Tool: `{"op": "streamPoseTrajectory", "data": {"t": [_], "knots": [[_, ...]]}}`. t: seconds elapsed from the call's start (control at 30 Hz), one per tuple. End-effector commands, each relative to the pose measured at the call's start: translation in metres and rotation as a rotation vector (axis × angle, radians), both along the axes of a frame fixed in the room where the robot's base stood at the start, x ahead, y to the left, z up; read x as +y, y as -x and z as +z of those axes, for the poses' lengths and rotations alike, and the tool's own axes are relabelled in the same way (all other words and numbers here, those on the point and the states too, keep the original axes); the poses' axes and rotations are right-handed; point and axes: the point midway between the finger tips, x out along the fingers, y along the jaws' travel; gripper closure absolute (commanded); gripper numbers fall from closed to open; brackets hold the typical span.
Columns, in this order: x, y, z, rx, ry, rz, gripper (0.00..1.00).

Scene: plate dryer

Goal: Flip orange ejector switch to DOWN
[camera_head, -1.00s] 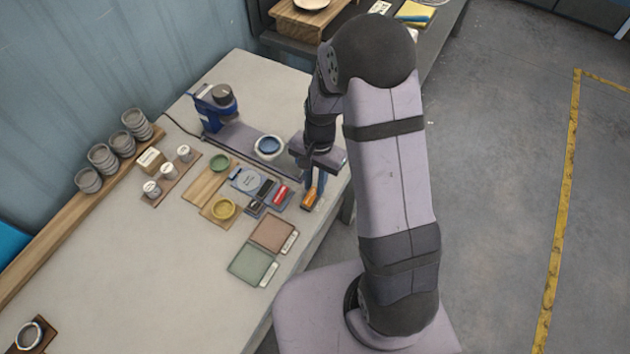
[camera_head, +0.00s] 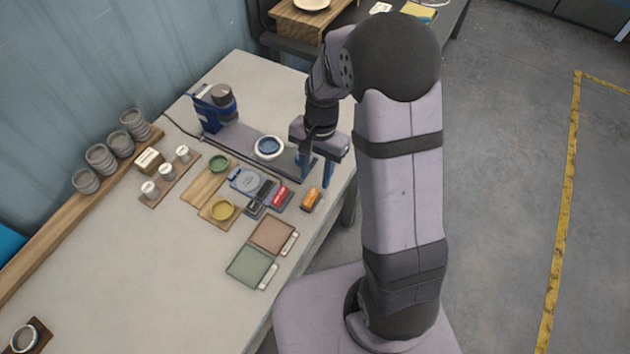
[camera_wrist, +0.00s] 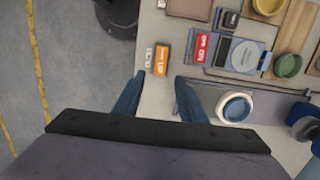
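The orange ejector switch (camera_head: 312,198) sits on a small base near the table's right edge. In the wrist view, its orange block (camera_wrist: 162,60) carries pale lettering too small to read surely, with a white label strip beside it. I cannot tell surely whether it is up or down. My gripper (camera_head: 315,175) is beyond the switch in the head view, apart from it. In the wrist view, my gripper (camera_wrist: 158,84) has its two blue fingers spread with nothing between them, and the switch lies ahead of the gap.
A red switch (camera_head: 280,196) stands close to the left of the orange one. A blue-and-white round dish (camera_head: 269,148) and a blue press-like device (camera_head: 214,106) are on the dark rail behind. Flat trays (camera_head: 252,267) lie in front. The table's right edge is close.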

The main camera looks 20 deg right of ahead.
Motion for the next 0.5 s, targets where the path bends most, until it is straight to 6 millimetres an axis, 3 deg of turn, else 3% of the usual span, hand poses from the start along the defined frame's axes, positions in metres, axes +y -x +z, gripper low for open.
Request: {"op": "streamPoseTrajectory", "data": {"t": [0.23,0.5], "knots": [[-0.002,-0.002,0.024,-0.001,0.0,-0.001,0.62],[-0.003,-0.002,0.03,0.001,0.001,-0.001,0.62]]}}
